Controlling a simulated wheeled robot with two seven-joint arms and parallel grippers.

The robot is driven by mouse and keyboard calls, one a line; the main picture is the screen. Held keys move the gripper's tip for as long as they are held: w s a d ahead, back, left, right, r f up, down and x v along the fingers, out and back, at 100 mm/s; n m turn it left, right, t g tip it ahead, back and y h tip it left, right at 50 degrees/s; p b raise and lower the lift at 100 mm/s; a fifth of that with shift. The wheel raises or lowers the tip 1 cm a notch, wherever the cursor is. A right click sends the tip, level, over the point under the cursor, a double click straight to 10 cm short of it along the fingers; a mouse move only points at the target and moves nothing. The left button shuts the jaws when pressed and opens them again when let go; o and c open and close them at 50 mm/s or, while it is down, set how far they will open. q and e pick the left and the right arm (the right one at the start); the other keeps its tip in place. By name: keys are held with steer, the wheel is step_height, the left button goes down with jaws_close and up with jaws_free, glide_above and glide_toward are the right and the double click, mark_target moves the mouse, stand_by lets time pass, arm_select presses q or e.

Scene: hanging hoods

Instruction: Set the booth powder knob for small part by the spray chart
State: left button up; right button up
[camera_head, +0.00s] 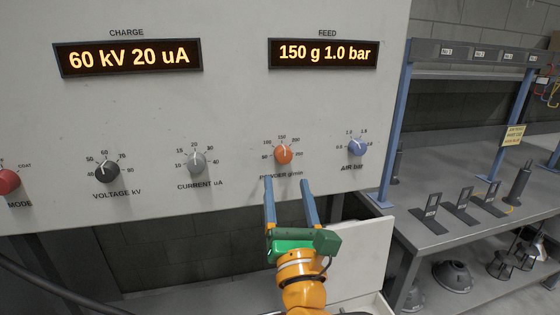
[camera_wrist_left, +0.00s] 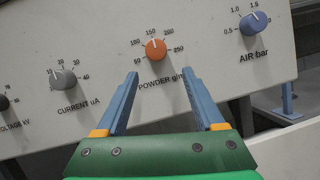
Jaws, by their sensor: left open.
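The orange powder knob (camera_head: 283,154) is on the pale control panel, with its white pointer near 150. It also shows in the left wrist view (camera_wrist_left: 155,49). The feed display (camera_head: 324,53) reads 150 g 1.0 bar. My left gripper (camera_head: 288,181) is open, its two blue fingers apart just below the powder knob and over its label. In the left wrist view (camera_wrist_left: 161,75) the knob appears between and beyond the fingertips, with nothing between the fingers. My right gripper is not in view. No spray chart can be made out.
The grey current knob (camera_head: 196,162) and blue air knob (camera_head: 357,147) flank the powder knob. The voltage knob (camera_head: 107,170) and red mode knob (camera_head: 8,181) are farther left. The charge display (camera_head: 128,57) reads 60 kV 20 uA. A grey bench (camera_head: 432,157) with stands is at right.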

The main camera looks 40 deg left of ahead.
mark_target(284, 159)
arm_select(q)
steer(key=r, duration=0.1)
steer(key=r+p, duration=0.1)
steer(key=r, duration=0.1)
steer(key=shift+w+a+r+p, duration=0.35)
steer(key=shift+r, duration=0.05)
steer(key=shift+w+a+r, duration=0.15)
steer(key=shift+w+a, duration=0.1)
steer(key=shift+w+a+f, duration=0.45)
steer(key=shift+w+a, duration=0.3)
steer(key=shift+w, duration=0.05)
steer(key=shift+s+d+r, duration=0.1)
steer(key=shift+s+d, duration=0.05)
steer(key=shift+d, duration=0.05)
steer(key=c, duration=0.6)
jaws_close()
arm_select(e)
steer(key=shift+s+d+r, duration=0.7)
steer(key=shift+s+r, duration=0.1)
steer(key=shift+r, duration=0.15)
